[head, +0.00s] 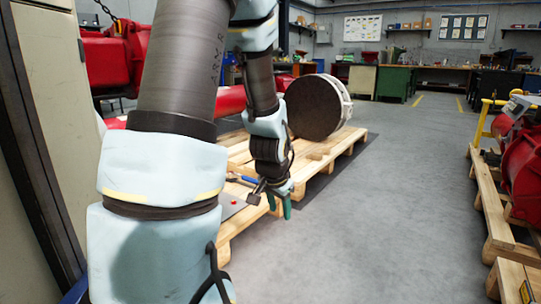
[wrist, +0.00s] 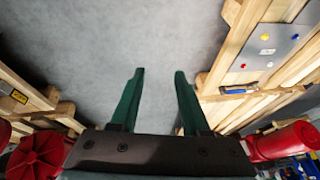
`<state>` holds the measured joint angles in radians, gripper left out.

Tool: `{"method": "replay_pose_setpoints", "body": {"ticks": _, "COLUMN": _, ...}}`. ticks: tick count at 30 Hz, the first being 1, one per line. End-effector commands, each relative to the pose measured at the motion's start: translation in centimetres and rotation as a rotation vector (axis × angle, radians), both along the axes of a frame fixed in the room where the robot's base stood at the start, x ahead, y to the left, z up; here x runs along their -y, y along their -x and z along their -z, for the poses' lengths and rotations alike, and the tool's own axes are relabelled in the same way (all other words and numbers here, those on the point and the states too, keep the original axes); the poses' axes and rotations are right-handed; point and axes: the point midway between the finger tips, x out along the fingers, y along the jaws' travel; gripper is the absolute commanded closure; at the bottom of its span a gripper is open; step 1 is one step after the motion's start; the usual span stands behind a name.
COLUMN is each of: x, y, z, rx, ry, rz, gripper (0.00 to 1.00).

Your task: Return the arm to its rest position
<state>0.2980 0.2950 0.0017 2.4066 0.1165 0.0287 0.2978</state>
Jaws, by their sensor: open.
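My gripper (head: 279,206) hangs from my arm near the middle of the head view, beside the wooden pallet and pointing down. In the wrist view my gripper (wrist: 160,73) shows two green fingers spread apart with only grey floor between them. Nothing is held. My arm fills the left and middle of the head view, folded with its forearm hanging down, and hides part of the pallet behind it.
A wooden pallet (head: 316,163) carries a large dark-faced cylinder (head: 314,107). A metal plate with coloured buttons (wrist: 275,46) and a blue-handled tool (wrist: 239,89) lie on pallet wood. Another pallet (head: 492,207) holds red equipment (head: 523,165) at right. The floor (head: 400,210) between is clear.

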Motion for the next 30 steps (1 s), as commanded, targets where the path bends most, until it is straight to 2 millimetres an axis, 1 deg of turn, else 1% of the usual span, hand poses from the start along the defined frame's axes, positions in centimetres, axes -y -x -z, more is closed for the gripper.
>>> {"method": "replay_pose_setpoints", "body": {"ticks": 1, "x": -2.1, "y": 1.5, "z": -1.4, "rx": -0.040, "ry": 0.009, "rz": -0.098, "gripper": 0.54}}
{"method": "replay_pose_setpoints", "body": {"ticks": 3, "x": -4.3, "y": 3.6, "z": -2.4, "rx": -0.101, "ry": 0.022, "rz": -0.221, "gripper": 0.54}}
{"method": "replay_pose_setpoints", "body": {"ticks": 5, "x": -5.8, "y": 5.5, "z": -3.1, "rx": -0.148, "ry": 0.033, "rz": -0.318, "gripper": 0.54}}
{"method": "replay_pose_setpoints", "body": {"ticks": 6, "x": -6.7, "y": 6.7, "z": -3.6, "rx": -0.178, "ry": 0.040, "rz": -0.377, "gripper": 0.54}}
{"method": "replay_pose_setpoints", "body": {"ticks": 8, "x": -7.8, "y": 8.5, "z": -4.2, "rx": -0.219, "ry": 0.051, "rz": -0.464, "gripper": 0.54}}
{"method": "replay_pose_setpoints", "body": {"ticks": 9, "x": -8.5, "y": 9.7, "z": -4.7, "rx": -0.248, "ry": 0.058, "rz": -0.520, "gripper": 0.54}}
{"method": "replay_pose_setpoints", "body": {"ticks": 11, "x": -9.4, "y": 11.5, "z": -5.3, "rx": -0.287, "ry": 0.069, "rz": -0.604, "gripper": 0.54}}
{"method": "replay_pose_setpoints", "body": {"ticks": 12, "x": -9.4, "y": 11.6, "z": -6.5, "rx": -0.294, "ry": 0.068, "rz": -0.608, "gripper": 0.54}}
{"method": "replay_pose_setpoints", "body": {"ticks": 17, "x": -9.2, "y": 11.5, "z": -9.5, "rx": -0.292, "ry": 0.067, "rz": -0.598, "gripper": 0.54}}
{"method": "replay_pose_setpoints", "body": {"ticks": 23, "x": -9.2, "y": 11.4, "z": -14.1, "rx": -0.291, "ry": 0.066, "rz": -0.595, "gripper": 0.54}}
{"method": "replay_pose_setpoints", "body": {"ticks": 30, "x": -9.2, "y": 11.4, "z": -21.7, "rx": -0.290, "ry": 0.066, "rz": -0.595, "gripper": 0.54}}
